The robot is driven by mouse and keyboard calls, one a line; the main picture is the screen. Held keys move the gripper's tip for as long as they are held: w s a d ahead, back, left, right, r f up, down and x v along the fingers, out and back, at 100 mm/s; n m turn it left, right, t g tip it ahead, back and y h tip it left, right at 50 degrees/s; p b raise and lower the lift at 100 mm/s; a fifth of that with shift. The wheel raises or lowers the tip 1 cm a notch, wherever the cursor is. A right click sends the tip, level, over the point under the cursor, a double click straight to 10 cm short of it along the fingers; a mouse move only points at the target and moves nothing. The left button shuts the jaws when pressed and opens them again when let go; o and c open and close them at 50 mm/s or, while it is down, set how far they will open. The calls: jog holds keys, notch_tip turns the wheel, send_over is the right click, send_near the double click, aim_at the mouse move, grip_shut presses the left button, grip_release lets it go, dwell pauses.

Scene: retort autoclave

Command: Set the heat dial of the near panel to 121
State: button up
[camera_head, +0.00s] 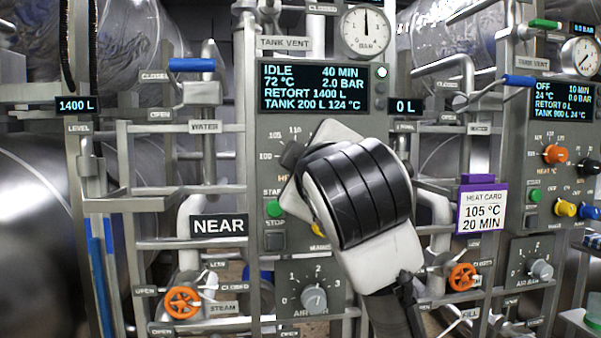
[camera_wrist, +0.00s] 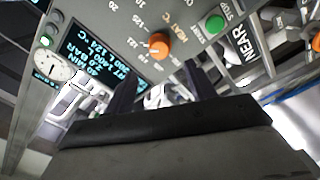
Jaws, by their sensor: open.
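The near panel (camera_head: 268,135) stands mid-view, with the NEAR sign (camera_head: 219,225) at its lower left. Its heat dial is an orange knob (camera_wrist: 158,46) in the wrist view, with marks including 121 and 125 around it. Where its pointer stands is too small to tell. In the head view my gripper and wrist hide the knob; only scale marks near 100, 105 and 110 show. My gripper (camera_head: 293,157) is in front of the dial. In the wrist view its two dark fingers (camera_wrist: 162,88) are apart and empty, with the knob beyond their tips.
The near display (camera_head: 318,88) reads IDLE, 40 MIN, 72 °C, 2.0 BAR. A green start button (camera_head: 274,209) lies below the dial. The heat card (camera_head: 482,207) reads 105 °C, 20 MIN. Another panel (camera_head: 538,140) stands right. Pipes and orange valve wheels (camera_head: 182,302) flank the near panel.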

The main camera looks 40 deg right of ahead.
jog(key=v, duration=0.4)
jog(key=shift+s+b, duration=0.1)
jog(key=shift+b, duration=0.3)
